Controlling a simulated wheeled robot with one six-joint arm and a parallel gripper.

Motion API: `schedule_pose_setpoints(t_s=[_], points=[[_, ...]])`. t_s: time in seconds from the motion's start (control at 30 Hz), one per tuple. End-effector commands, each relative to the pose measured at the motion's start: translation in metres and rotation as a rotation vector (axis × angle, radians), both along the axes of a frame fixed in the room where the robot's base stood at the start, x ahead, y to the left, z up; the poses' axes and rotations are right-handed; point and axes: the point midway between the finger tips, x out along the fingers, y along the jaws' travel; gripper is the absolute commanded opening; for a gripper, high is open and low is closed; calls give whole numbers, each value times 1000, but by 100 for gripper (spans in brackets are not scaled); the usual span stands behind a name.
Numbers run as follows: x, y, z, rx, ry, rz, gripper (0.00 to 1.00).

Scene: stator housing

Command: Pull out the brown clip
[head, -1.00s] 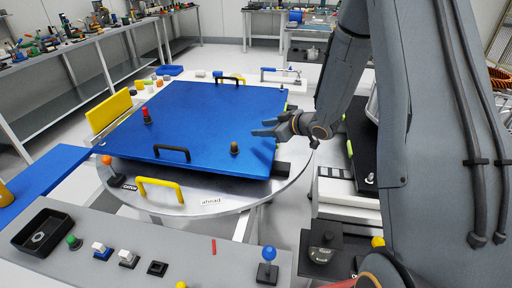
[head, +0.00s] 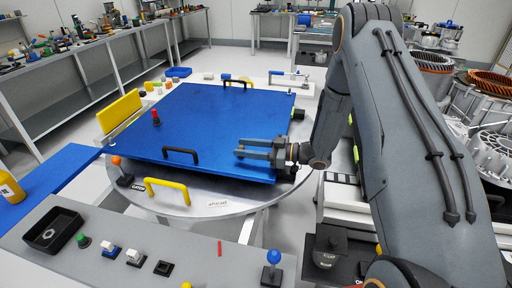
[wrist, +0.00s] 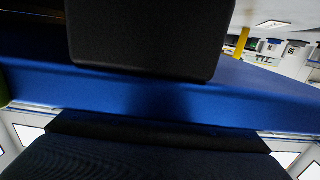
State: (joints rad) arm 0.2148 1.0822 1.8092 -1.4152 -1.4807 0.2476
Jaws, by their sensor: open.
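My gripper (head: 241,147) is open, its two fingers pointing left over the near right part of the blue plate (head: 205,120) in the head view. In the wrist view one black finger (wrist: 145,38) is at the top and the other (wrist: 150,155) at the bottom, with the plate's blue edge (wrist: 150,95) showing between them. No brown clip shows clearly now. A small dark brownish peg stood on the plate in the earlier frame; that spot is now behind or under my fingers. I cannot tell whether they touch it.
A red peg (head: 155,118) stands on the plate. Black handles (head: 181,152) stand near its front and back edges. A yellow block (head: 120,111) and a yellow handle (head: 166,189) are beside it. A grey control panel (head: 130,245) lies in front.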

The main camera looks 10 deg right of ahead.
Motion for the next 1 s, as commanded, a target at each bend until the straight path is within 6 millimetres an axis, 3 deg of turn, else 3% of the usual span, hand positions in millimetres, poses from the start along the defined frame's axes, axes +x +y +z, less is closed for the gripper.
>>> schedule_pose_setpoints(t_s=[0.2,0.47,0.73,0.83,0.87,0.93,1.0], points=[[6,14,-1,-1,0,0,41],[6,15,-1,-1,0,-1,41],[6,15,-1,-1,0,-1,0],[6,15,-1,-1,0,-1,0],[6,15,-1,-1,0,-1,14],[6,15,-1,-1,0,-1,2],[6,15,-1,-1,0,-1,0]])
